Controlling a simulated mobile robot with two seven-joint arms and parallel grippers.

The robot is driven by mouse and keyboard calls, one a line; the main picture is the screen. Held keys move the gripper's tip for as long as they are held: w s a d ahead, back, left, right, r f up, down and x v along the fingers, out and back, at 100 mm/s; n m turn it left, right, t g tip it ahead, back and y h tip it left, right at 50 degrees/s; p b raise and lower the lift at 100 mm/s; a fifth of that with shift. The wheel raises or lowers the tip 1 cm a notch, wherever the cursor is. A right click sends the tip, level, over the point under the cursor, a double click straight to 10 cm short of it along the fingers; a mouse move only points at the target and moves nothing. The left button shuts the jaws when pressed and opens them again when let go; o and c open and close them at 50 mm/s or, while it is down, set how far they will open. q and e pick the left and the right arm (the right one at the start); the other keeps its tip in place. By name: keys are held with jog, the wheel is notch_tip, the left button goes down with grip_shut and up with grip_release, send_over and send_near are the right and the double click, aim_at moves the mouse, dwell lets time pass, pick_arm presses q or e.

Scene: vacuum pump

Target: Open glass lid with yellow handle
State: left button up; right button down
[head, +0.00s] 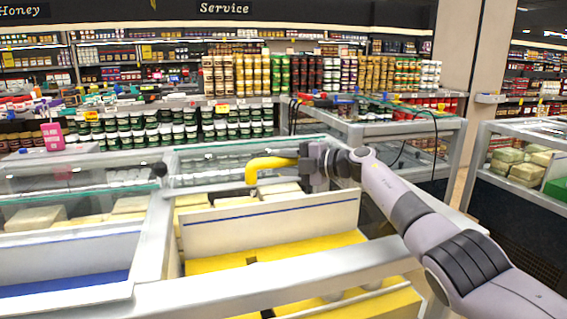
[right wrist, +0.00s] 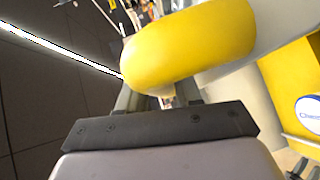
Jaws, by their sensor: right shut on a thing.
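The yellow handle (head: 268,164) is a bent bar near the middle of the head view, above the back part of the freezer cabinet. My right gripper (head: 304,160) comes in from the right and is shut on the handle's right end. In the right wrist view the handle (right wrist: 190,45) is large and rounded, just beyond my gripper. The glass lid (head: 215,158) shows as a clear, reflective pane behind the handle. Where the handle joins the lid is hard to make out. My left gripper is not in view.
Another glass-topped freezer (head: 65,220) adjoins at left, with a dark knob (head: 160,169). Stocked shelves stand behind.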

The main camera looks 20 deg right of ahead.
jog(key=c, duration=0.9)
grip_release()
jog(key=shift+o, duration=0.2)
jog(key=shift+d, duration=0.1)
jog(key=shift+v, duration=3.55)
